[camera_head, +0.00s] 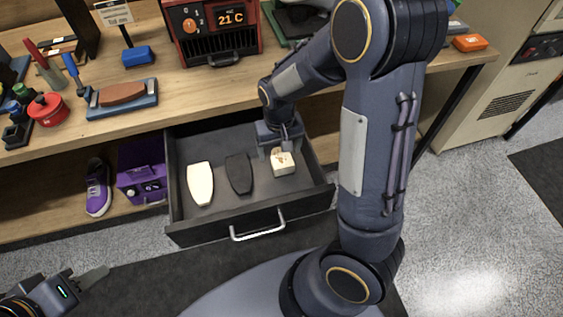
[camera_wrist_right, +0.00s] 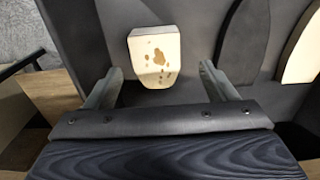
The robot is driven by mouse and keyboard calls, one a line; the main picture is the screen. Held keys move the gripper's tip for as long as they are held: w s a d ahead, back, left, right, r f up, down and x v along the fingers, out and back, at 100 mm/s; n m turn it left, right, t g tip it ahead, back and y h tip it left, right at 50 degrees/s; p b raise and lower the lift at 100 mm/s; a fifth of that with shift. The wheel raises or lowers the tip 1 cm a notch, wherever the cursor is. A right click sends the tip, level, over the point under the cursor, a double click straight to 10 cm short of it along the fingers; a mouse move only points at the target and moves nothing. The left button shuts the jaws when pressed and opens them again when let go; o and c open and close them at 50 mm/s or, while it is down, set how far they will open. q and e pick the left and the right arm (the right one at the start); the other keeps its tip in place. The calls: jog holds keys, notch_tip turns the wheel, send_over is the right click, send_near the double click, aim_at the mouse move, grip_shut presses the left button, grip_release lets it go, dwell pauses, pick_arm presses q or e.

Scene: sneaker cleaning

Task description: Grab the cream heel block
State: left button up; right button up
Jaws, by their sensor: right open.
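The cream heel block (camera_head: 283,163) has brown spots on its top and lies in the right part of the open drawer (camera_head: 232,211). It also shows in the right wrist view (camera_wrist_right: 146,72). My right gripper (camera_head: 279,143) reaches down into the drawer at the block's far side. In the right wrist view the gripper (camera_wrist_right: 160,76) is open, with one finger to each side of the block's near end and gaps between fingers and block. My left gripper (camera_head: 92,276) is at the lower left, away from the drawer; its finger opening is unclear.
A dark sole-shaped piece (camera_head: 239,174) and a longer cream piece (camera_head: 200,184) lie left of the block in the drawer. A purple sneaker (camera_head: 98,188) and a purple box (camera_head: 142,180) stand on the lower shelf. The drawer walls surround my right gripper.

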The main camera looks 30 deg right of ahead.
aim_at(282, 158)
jog(key=f, duration=0.4)
jog(key=shift+s+d+f+b, duration=0.15)
jog(key=shift+d+f+b, duration=0.05)
jog(key=shift+f+b, duration=0.15)
jog(key=c, duration=1.1)
jog(key=shift+r, duration=0.1)
jog(key=shift+r, duration=0.1)
